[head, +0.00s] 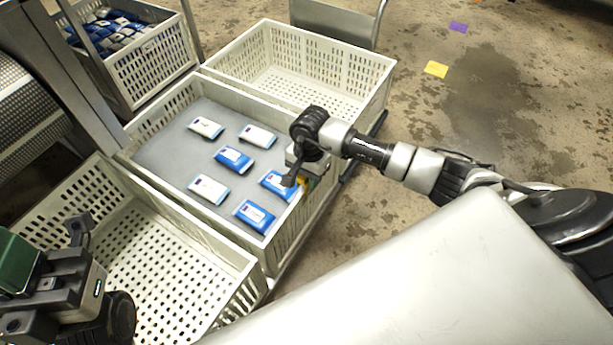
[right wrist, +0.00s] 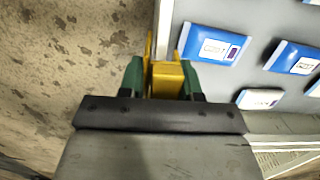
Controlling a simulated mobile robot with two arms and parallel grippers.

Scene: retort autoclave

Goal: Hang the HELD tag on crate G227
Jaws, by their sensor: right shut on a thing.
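The yellow tag (right wrist: 167,78) is between the green fingertips of my right gripper (right wrist: 164,84), which is shut on it. In the head view, my right gripper (head: 301,180) is at the right wall of the middle crate (head: 290,232), and a bit of yellow shows below it. The tag looks close to the crate's rim; whether it touches is hidden.
Blue and white pouches (head: 233,159) lie on a grey sheet in the middle crate. Empty crates stand behind it (head: 330,50) and in front of it (head: 190,225). A crate of pouches (head: 150,70) is at the upper left. The wet floor (head: 480,120) at right is open.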

